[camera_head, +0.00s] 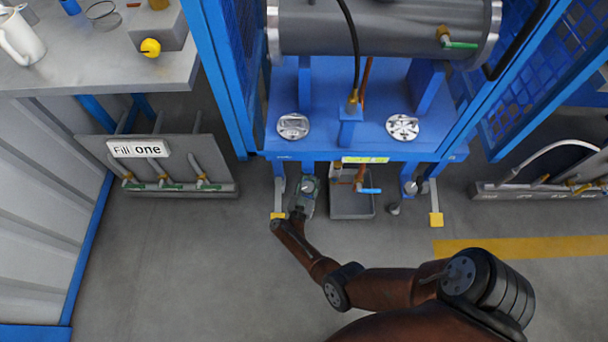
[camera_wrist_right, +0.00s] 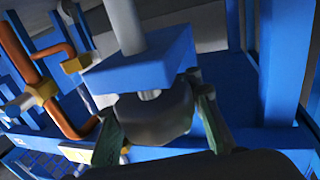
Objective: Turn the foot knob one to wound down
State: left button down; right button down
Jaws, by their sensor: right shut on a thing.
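The foot knob (camera_wrist_right: 155,118) is a dark grey, rounded piece below a blue block (camera_wrist_right: 140,65) in the right wrist view. My right gripper (camera_wrist_right: 160,128) has one finger on each side of the knob and is shut on it. In the head view my right gripper (camera_head: 304,192) is under the left front of the blue stand (camera_head: 340,143). It hides most of the knob there, and its turn position cannot be read. My left gripper is not in view.
A grey bin (camera_head: 352,207) and a blue-handled valve (camera_head: 369,190) are just right of my gripper. Yellow-ended posts (camera_head: 436,219) stand at the stand's front. A grey pipe rack labelled "Fill one" (camera_head: 138,148) is at left.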

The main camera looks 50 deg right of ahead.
jog(key=shift+s+f+m+g+h+b, duration=0.15)
jog(key=shift+s+m+g+h+b, duration=0.25)
jog(key=shift+m+g, duration=0.5)
jog(key=shift+s+f+m+g+h+b, duration=0.15)
jog(key=shift+s+m+g, duration=0.35)
jog(key=shift+g, duration=0.75)
jog(key=shift+s+f+m+g+h+b, duration=0.15)
jog(key=shift+s+m+g+b, duration=0.25)
jog(key=shift+m+g, duration=0.5)
jog(key=shift+s+r+g, duration=0.1)
jog(key=shift+s+g, duration=0.05)
jog(key=shift+g, duration=0.3)
jog(key=c, duration=2.2)
grip_release()
jog(key=o, duration=0.6)
jog(key=shift+w+d+r, duration=0.2)
jog(key=shift+r, duration=0.1)
jog(key=shift+w, duration=0.1)
